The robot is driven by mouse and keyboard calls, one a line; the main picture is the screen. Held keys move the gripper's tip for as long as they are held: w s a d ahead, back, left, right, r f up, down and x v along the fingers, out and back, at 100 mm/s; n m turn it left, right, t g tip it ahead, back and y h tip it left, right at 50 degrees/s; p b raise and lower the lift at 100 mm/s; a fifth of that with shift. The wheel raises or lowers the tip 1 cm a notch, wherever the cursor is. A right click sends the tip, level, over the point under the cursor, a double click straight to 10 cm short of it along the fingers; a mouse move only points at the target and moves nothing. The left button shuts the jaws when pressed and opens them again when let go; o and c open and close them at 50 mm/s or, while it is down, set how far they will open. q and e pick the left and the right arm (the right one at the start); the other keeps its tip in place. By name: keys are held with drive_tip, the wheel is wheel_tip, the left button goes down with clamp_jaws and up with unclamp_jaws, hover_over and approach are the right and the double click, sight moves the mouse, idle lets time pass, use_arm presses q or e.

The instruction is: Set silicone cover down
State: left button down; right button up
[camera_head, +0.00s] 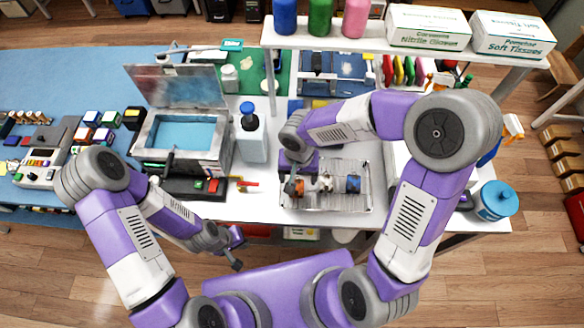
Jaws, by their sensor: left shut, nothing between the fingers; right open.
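I cannot pick out the silicone cover with certainty in the head view. A metal wire tray (333,206) stands on the white table and holds small orange, white and blue items (353,184). My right gripper (291,188) is open and points down over the tray's left end, close to the orange item. Its fingers and arm hide part of the tray, and I cannot tell whether they touch anything. My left gripper (238,262) is shut and empty, low in front of the table's front edge, away from the tray.
A shelf (370,46) with tissue boxes spans the back. The white table front (250,208) is mostly clear.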

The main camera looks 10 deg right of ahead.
sight(297, 189)
drive_tip(key=shift+w+f, duration=0.45)
drive_tip(key=shift+f, duration=0.4)
drive_tip(key=f, duration=0.2)
drive_tip(key=f+b, duration=0.1)
drive_tip(key=f, duration=0.1)
drive_tip(key=f+b, duration=0.1)
drive_tip(key=f, duration=0.1)
drive_tip(key=shift+s+a, duration=0.1)
drive_tip(key=shift+s, duration=0.3)
use_arm(q)
drive_tip(key=shift+w+f, duration=0.15)
drive_tip(key=shift+f, duration=0.8)
use_arm(e)
drive_tip(key=shift+c, duration=0.2)
drive_tip(key=shift+r, duration=0.15)
drive_tip(key=c, duration=1.2)
